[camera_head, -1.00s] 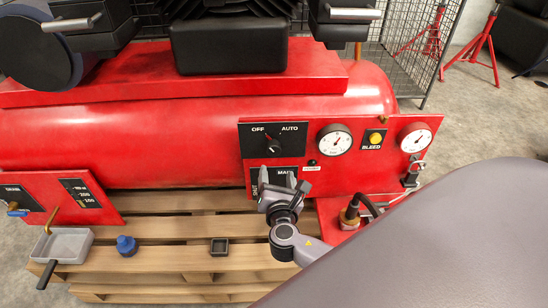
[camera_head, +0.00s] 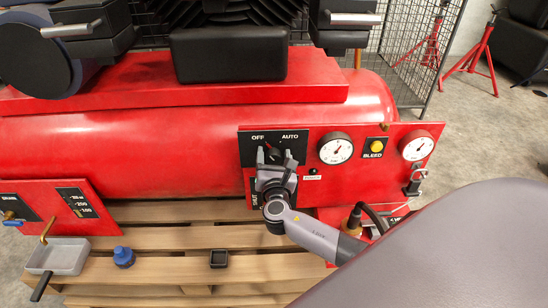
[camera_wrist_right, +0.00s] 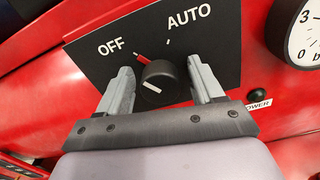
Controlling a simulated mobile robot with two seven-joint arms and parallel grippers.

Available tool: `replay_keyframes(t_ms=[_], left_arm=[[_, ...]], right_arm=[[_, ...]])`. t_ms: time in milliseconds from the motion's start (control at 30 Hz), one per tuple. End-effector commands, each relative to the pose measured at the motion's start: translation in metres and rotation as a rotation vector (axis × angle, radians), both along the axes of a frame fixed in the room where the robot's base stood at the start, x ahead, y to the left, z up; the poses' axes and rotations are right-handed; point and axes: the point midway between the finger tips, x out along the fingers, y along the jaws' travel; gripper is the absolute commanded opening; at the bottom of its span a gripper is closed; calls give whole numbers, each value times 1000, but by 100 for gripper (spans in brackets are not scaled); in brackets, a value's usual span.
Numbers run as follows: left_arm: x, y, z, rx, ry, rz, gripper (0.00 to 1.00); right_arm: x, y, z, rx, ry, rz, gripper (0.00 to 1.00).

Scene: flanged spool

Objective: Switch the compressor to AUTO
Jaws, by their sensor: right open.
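The black OFF/AUTO plate (camera_head: 292,143) is on the red panel of the compressor. Its round black selector knob (camera_wrist_right: 159,84) has a white line on its face and a red pointer aimed toward OFF, away from AUTO. My right gripper (camera_head: 273,154) is in front of the knob in the head view, partly hiding it. In the right wrist view the gripper (camera_wrist_right: 163,80) is open, with one finger on each side of the knob and visible gaps between. My left gripper is in neither current view.
Two round gauges (camera_head: 335,149) (camera_head: 416,147) and a yellow BLEED button (camera_head: 376,146) sit right of the knob. A lower plate is partly hidden by my right arm. A wooden pallet (camera_head: 180,268) below holds a grey tray (camera_head: 70,257) and a blue cap (camera_head: 123,257).

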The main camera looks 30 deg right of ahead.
Motion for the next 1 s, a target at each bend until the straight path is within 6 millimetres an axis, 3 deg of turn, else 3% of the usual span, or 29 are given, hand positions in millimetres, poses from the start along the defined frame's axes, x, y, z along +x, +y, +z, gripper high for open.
replay_keyframes(t_ms=[67,200,233,667,1000], left_arm=[[0,0,0,0,-1,0,65],[0,0,1,0,-2,0,65],[0,0,1,0,-2,0,65],[1,1,-2,5,-5,-5,65],[1,2,-18,9,-5,-7,65]], right_arm=[[0,0,0,0,0,0,63],[0,0,0,0,0,0,18],[0,0,0,0,0,0,11],[0,0,0,21,-14,0,11],[-1,-1,-3,187,-117,-1,11]])
